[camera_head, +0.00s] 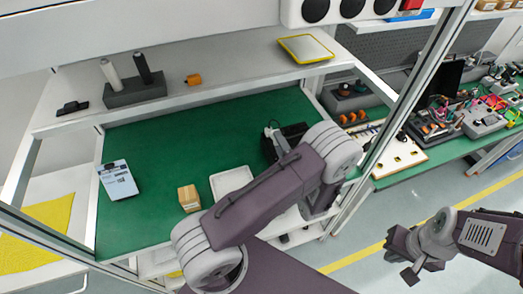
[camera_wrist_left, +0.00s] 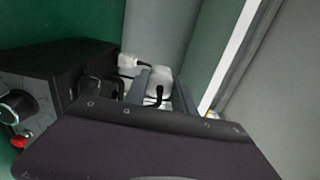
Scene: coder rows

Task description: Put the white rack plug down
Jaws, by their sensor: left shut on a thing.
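The white rack plug (camera_wrist_left: 160,80) shows in the left wrist view between the grey fingers of my left gripper (camera_wrist_left: 161,90), which is shut on it. A black cable bends down from the plug. A black box (camera_wrist_left: 60,75) with a knob and a red button stands to the left of the plug. A second white plug-like piece (camera_wrist_left: 127,62) sits at the box's side. In the head view, my left arm hides the left fingers and the held plug. My right gripper (camera_head: 411,274) hangs over the floor at the lower right, apart from the benches; its jaws are too small to read.
The black box (camera_head: 291,133) stands at the right of the green bench top (camera_head: 150,160). A white tray (camera_head: 217,190), a cardboard box (camera_head: 189,198) and a clipboard (camera_head: 118,180) lie to its left. A shelf (camera_head: 220,70) hangs above; a frame post (camera_head: 420,85) stands at right.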

